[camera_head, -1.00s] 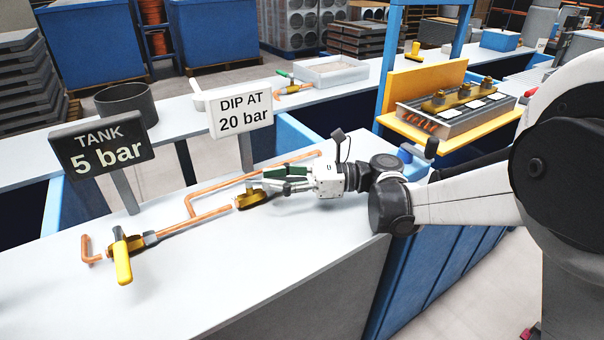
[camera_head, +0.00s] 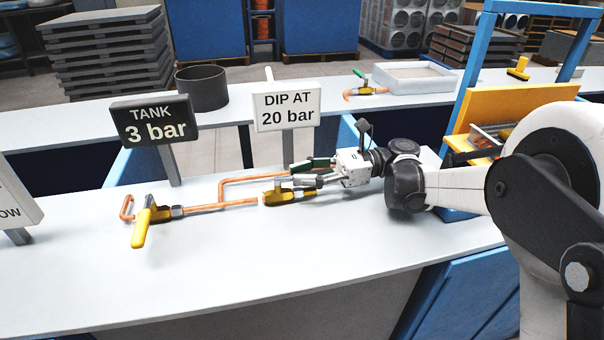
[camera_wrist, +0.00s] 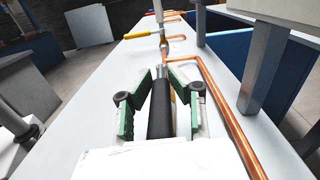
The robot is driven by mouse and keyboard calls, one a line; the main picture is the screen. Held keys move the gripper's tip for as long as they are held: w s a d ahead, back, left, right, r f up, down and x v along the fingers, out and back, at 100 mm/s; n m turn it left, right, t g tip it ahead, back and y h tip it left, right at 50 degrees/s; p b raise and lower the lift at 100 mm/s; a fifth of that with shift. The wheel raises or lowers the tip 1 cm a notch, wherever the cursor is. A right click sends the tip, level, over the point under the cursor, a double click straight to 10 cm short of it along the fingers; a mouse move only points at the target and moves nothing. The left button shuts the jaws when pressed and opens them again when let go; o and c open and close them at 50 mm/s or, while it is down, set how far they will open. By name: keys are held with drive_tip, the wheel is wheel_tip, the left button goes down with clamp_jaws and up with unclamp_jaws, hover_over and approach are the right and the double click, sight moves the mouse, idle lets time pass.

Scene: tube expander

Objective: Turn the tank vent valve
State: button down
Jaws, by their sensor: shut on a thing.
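A brass fitting (camera_head: 286,197) lies at the right end of a copper pipe on the white bench. My gripper (camera_head: 302,174) is over its right side. In the wrist view, my gripper's green fingers (camera_wrist: 161,98) are shut around a black rod-like handle (camera_wrist: 160,112). How the handle joins the fitting is hidden. A second brass valve with a yellow lever (camera_head: 141,228) stands apart to the left, its lever pointing toward the bench front. The yellow lever also shows in the wrist view (camera_wrist: 137,35). The frames do not clearly mark which is the tank vent valve.
A dark sign (camera_head: 153,122) reads "TANK 3 bar"; a white sign (camera_head: 286,107) reads "DIP AT 20 bar". Copper pipe (camera_head: 222,190) runs beside my gripper. Another sign (camera_head: 15,200) is cut off at left. The bench front is clear.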

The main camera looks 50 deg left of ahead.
drive_tip(key=shift+w, duration=0.1)
drive_tip(key=c, duration=1.6)
unclamp_jaws()
wheel_tip(320, 180, up, 10)
